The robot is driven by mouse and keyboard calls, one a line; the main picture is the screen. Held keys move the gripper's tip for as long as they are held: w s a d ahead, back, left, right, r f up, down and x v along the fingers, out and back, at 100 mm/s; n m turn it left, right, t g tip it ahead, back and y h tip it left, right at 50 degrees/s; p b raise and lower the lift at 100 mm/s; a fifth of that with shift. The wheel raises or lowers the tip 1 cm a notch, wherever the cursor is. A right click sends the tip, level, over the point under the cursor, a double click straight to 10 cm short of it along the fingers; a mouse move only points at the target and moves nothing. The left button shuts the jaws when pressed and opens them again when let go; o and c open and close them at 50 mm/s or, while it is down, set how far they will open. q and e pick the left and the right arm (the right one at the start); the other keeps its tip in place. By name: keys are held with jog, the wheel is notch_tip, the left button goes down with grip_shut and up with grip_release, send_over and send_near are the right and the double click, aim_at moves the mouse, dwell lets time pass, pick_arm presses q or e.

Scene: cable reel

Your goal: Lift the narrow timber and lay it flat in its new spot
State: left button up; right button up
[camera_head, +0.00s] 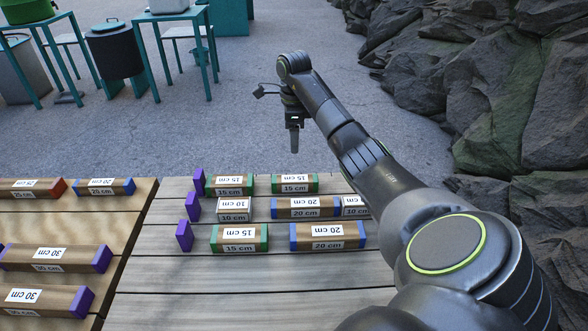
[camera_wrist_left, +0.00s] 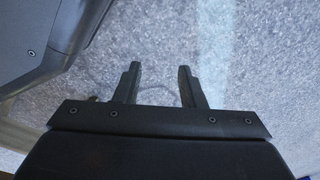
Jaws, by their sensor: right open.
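Several labelled timbers lie flat on the grey table boards. In the back row are two green-ended 15 cm timbers, one on the left (camera_head: 229,191) and one on the right (camera_head: 295,189). The middle row has a 10 cm timber (camera_head: 233,216), a blue-ended 20 cm timber (camera_head: 306,213) and another 10 cm piece partly behind my right arm. In front are a 15 cm timber (camera_head: 239,247) and a 20 cm timber (camera_head: 327,245). I cannot tell which is the narrow one. My right gripper (camera_head: 294,146) hangs empty beyond the back edge. My left gripper (camera_wrist_left: 159,84) is open and empty over the ground.
Purple end blocks (camera_head: 192,206) stand at the left of the rows. A lighter wooden surface (camera_head: 60,220) at left holds 30 cm timbers (camera_head: 55,262) and shorter ones. The front grey boards (camera_head: 240,300) are bare. Rocks (camera_head: 500,80) rise at right.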

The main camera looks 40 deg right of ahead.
jog(key=b, duration=0.5)
send_over(295, 178)
notch_tip(295, 178, down, 5)
jog(key=f+b, duration=0.1)
jog(key=f, duration=0.1)
jog(key=f+b, duration=0.3)
jog(key=b, duration=0.1)
jog(key=shift+s+a+f, duration=0.1)
jog(key=shift+a+f, duration=0.2)
jog(key=shift+f, duration=0.1)
jog(key=shift+f+b, duration=0.5)
jog(key=shift+f, duration=0.15)
jog(key=f, duration=0.1)
jog(key=f+b, duration=0.1)
jog(key=f, duration=0.2)
jog(key=shift+d+f, duration=0.25)
jog(key=shift+f, duration=0.35)
pick_arm(q)
jog(key=w+d+r+t+h, duration=0.1)
jog(key=w+d+r+t, duration=0.1)
jog(key=r, duration=0.8)
jog(key=w+d+r+t+h, duration=0.1)
jog(key=w+d+r, duration=0.3)
jog(key=r, duration=0.5)
jog(key=shift+w+r+t+h, duration=0.3)
jog(key=shift+w+r+t, duration=0.1)
jog(key=shift+w, duration=0.75)
pick_arm(e)
jog(key=shift+r, duration=0.1)
jog(key=c, duration=1.1)
